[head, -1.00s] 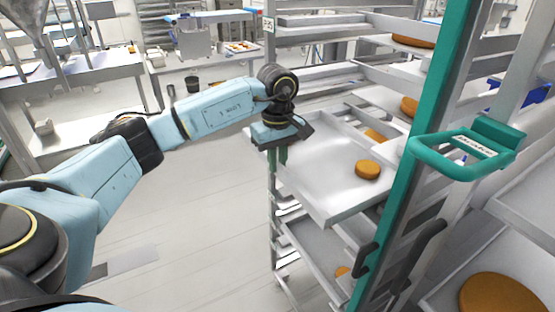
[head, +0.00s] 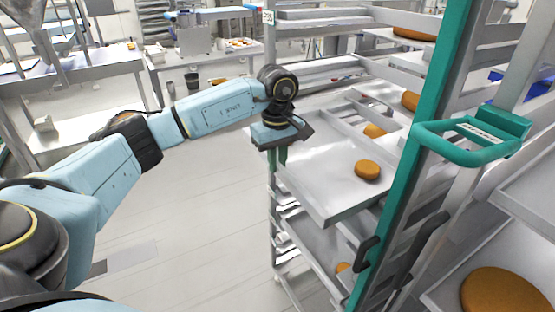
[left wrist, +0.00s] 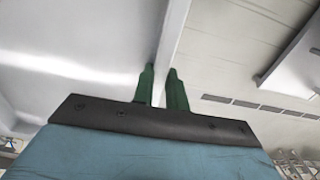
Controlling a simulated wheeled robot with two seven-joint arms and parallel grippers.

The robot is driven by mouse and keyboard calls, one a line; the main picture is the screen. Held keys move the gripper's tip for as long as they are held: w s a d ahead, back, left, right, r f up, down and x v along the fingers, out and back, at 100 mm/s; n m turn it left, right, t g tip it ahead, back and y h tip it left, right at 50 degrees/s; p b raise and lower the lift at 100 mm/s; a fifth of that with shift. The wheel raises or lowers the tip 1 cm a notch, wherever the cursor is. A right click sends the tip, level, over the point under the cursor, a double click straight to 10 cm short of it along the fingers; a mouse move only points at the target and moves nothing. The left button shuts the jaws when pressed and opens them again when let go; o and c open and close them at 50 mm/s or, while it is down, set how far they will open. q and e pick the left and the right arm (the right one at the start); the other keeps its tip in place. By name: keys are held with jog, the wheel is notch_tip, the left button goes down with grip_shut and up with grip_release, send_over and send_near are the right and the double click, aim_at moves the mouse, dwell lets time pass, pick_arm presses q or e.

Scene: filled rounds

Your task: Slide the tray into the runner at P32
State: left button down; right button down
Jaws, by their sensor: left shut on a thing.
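A grey metal tray (head: 325,180) sticks partly out of the front of a rack with a green post (head: 425,130). An orange-brown round (head: 367,170) lies on it, and another round (head: 374,131) lies farther in. My left gripper (head: 277,157) is at the tray's left edge, fingers pointing down. In the left wrist view its two green fingers (left wrist: 162,88) stand either side of the tray's rim (left wrist: 172,45), shut on it. The runners under the tray are mostly hidden. A small label at the rack's far post (head: 268,18) is too small to read surely. My right gripper is out of view.
A green handle (head: 470,140) juts from the near post. Another tray (head: 310,240) sits below, and a large round (head: 500,292) lies on a tray at the lower right. Steel tables stand behind. The floor (head: 190,220) left of the rack is clear.

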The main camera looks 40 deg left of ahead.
pick_arm(q)
jog(key=c, duration=1.3)
grip_release()
notch_tip(320, 180, up, 13)
jog(key=shift+r, duration=0.2)
